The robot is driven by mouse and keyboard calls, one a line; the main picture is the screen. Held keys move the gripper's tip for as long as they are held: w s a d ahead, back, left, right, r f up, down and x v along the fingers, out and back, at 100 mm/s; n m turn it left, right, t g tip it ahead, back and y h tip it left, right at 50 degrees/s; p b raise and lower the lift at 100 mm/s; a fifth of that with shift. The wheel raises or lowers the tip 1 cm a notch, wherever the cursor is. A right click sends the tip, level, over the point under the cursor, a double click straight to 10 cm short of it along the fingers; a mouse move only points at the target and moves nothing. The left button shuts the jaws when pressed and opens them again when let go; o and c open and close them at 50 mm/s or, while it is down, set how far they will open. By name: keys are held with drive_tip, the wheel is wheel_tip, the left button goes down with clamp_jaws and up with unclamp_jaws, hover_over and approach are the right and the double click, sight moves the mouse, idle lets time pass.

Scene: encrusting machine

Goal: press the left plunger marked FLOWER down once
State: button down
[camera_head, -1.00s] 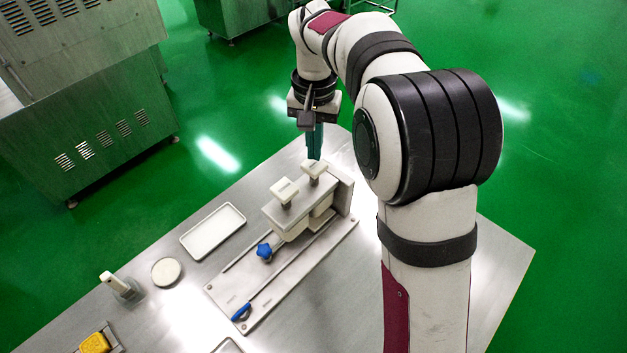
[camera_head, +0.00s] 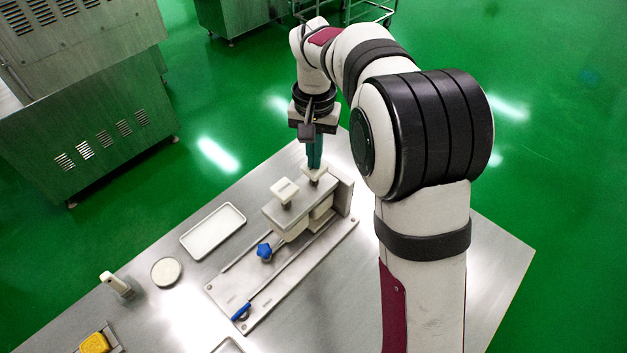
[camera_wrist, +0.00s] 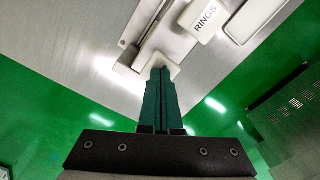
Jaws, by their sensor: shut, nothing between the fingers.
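Two pale plungers stand on the press block of the machine. The right one in the head view (camera_head: 319,177) is under my gripper (camera_head: 314,167). In the wrist view the same plunger (camera_wrist: 172,70) is partly covered by the fingertips, and no label shows on it. The other plunger (camera_head: 285,190) stands free to the left; in the wrist view it reads RINGS (camera_wrist: 204,20). My gripper (camera_wrist: 160,70) is shut and empty, pointing down, with its tips at the top of the unlabelled plunger, seemingly touching it.
The machine's base plate (camera_head: 277,283) carries a blue knob (camera_head: 264,251) and rails. A white tray (camera_head: 212,230), a round dish (camera_head: 166,271) and a pale-handled tool (camera_head: 116,284) lie left on the metal table. A yellow item (camera_head: 95,343) is at the front left.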

drive_tip(key=shift+f, duration=1.7)
drive_tip(key=shift+r, duration=4.55)
drive_tip(key=s+d+r+m, duration=0.15)
drive_tip(key=s+d, duration=0.25)
drive_tip(key=s, duration=0.9)
drive_tip(key=s+f+y, duration=0.1)
drive_tip(key=s+f, duration=0.1)
drive_tip(key=s, duration=0.6)
drive_tip(key=s+d+f+m, duration=0.1)
drive_tip(key=s+f, duration=0.2)
drive_tip(key=s, duration=0.6)
drive_tip(key=shift+s+f+y, duration=0.2)
drive_tip(key=shift+y, duration=0.2)
